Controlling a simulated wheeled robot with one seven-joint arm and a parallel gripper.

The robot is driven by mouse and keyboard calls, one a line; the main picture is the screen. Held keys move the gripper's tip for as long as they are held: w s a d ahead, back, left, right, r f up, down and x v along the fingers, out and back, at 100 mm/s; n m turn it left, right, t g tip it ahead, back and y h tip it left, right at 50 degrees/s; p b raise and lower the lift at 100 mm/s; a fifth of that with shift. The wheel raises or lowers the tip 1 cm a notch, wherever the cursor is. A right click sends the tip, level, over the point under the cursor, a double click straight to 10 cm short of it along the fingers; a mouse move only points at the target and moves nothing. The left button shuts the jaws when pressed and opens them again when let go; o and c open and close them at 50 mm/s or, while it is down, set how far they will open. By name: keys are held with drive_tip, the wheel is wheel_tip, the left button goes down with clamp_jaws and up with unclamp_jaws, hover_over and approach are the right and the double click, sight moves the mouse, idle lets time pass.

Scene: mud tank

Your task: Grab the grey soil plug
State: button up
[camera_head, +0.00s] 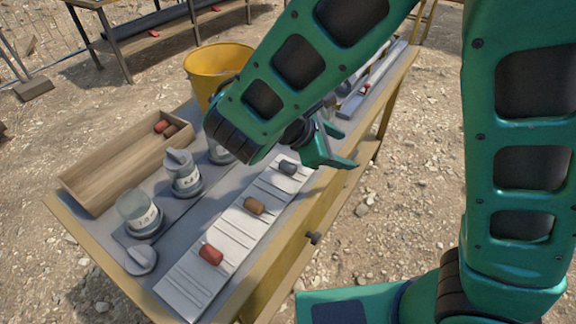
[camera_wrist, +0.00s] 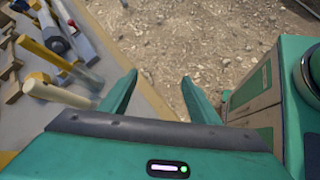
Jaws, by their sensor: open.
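The grey soil plug (camera_head: 287,168) lies on the far part of a white ribbed strip (camera_head: 232,232) on the table. A brown plug (camera_head: 254,205) and a red plug (camera_head: 211,254) lie on the same strip, nearer the front. My gripper (camera_head: 340,150) is open and empty, above the table's right edge, to the right of the grey plug and apart from it. In the wrist view my open fingers (camera_wrist: 160,82) point over the table edge and bare ground. The grey plug does not show there.
A wooden tray (camera_head: 100,180) with red plugs, jars (camera_head: 140,212) and a yellow bucket (camera_head: 215,62) stand left of the strip. A mallet (camera_wrist: 58,93) and other tools lie on the table in the wrist view. Stony ground surrounds the table.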

sight(286, 166)
drive_tip(key=a+n+t, duration=0.1)
drive_tip(key=a, duration=0.1)
drive_tip(key=a+n+t, duration=0.1)
drive_tip(key=a+n, duration=0.1)
drive_tip(key=a, duration=0.1)
drive_tip(key=s+a+f+n, duration=0.1)
drive_tip(key=a, duration=0.1)
drive_tip(key=shift+s+a+t, duration=0.1)
drive_tip(key=shift+a+t, duration=0.3)
drive_tip(key=s+a+n+t, duration=0.1)
drive_tip(key=a+n, duration=0.1)
drive_tip(key=a, duration=0.1)
drive_tip(key=s+a+n+t, duration=0.1)
drive_tip(key=a+n, duration=0.1)
drive_tip(key=a, duration=0.1)
drive_tip(key=s+a+f+n+t, duration=0.1)
drive_tip(key=s+a+n, duration=0.1)
drive_tip(key=a, duration=0.1)
drive_tip(key=shift+s+a+t+y, duration=0.1)
drive_tip(key=shift+a+t+y, duration=0.2)
drive_tip(key=shift+t, duration=0.1)
drive_tip(key=x, duration=0.5)
drive_tip(key=shift+a+f+x, duration=0.15)
drive_tip(key=shift+f+x, duration=0.05)
drive_tip(key=shift+x, duration=1.2)
drive_tip(key=shift+a+f+x, duration=0.1)
drive_tip(key=shift+f+x, duration=0.1)
drive_tip(key=shift+x, duration=1.2)
drive_tip(key=shift+a, duration=0.1)
drive_tip(key=c, duration=1.1)
